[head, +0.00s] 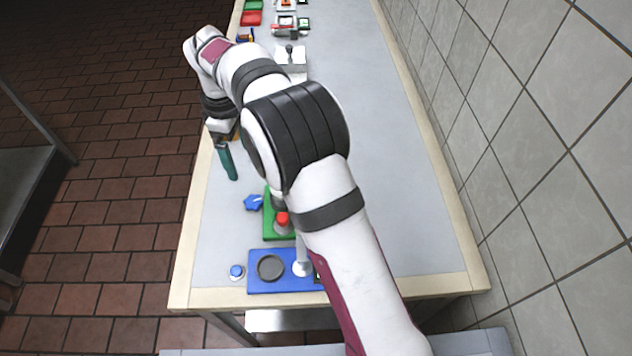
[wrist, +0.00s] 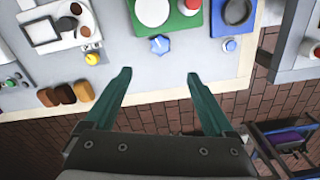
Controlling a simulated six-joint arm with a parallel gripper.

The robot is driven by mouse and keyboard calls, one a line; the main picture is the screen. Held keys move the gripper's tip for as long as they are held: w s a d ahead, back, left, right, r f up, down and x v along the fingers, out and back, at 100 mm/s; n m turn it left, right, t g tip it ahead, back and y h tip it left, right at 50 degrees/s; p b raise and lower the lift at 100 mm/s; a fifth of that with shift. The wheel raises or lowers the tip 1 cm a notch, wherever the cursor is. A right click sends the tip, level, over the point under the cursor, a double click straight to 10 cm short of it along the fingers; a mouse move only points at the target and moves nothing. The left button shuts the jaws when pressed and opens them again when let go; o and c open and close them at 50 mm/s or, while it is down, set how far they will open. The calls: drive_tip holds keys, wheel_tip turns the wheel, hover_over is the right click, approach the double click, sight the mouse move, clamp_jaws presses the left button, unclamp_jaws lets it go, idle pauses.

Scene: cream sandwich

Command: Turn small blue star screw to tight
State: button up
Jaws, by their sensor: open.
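A small blue star screw (head: 253,202) stands on the grey table, just left of a green board. In the wrist view the star screw (wrist: 160,44) shows beyond the fingertips, between the lines of the two fingers, with a light spot on it. My gripper (wrist: 158,76) has two teal fingers spread wide, with nothing between them. In the head view my gripper (head: 228,165) hangs near the table's left edge, farther up the table than the screw and apart from it. Only one finger shows clearly there. The screw's thread is hidden.
The green board (head: 269,228) carries a red-topped knob (head: 282,219). A blue board (head: 258,286) with a dark ring and a small blue button (head: 237,271) stand nearer. In the wrist view, brown blocks (wrist: 65,94) and a yellow knob (wrist: 92,59) lie left. A tiled wall (head: 540,140) borders the right.

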sight(255, 200)
drive_tip(key=f, duration=1.5)
drive_tip(key=shift+s+d+f, duration=0.1)
drive_tip(key=shift+d+f, duration=0.2)
drive_tip(key=shift+f, duration=0.1)
drive_tip(key=n, duration=0.2)
drive_tip(key=shift+r+n, duration=0.2)
drive_tip(key=shift+n, duration=0.1)
drive_tip(key=n, duration=0.2)
drive_tip(key=shift+n, duration=0.3)
wheel_tip(255, 200, up, 16)
drive_tip(key=s+d+r+m, duration=0.4)
drive_tip(key=s+d+m, duration=0.3)
drive_tip(key=s+d+r+m+y, duration=0.1)
drive_tip(key=s+d+r+m, duration=0.3)
drive_tip(key=s+d+m, duration=0.2)
drive_tip(key=shift+s+d+r+m, duration=0.2)
drive_tip(key=shift+s+d+m, duration=0.25)
drive_tip(key=shift+s, duration=0.5)
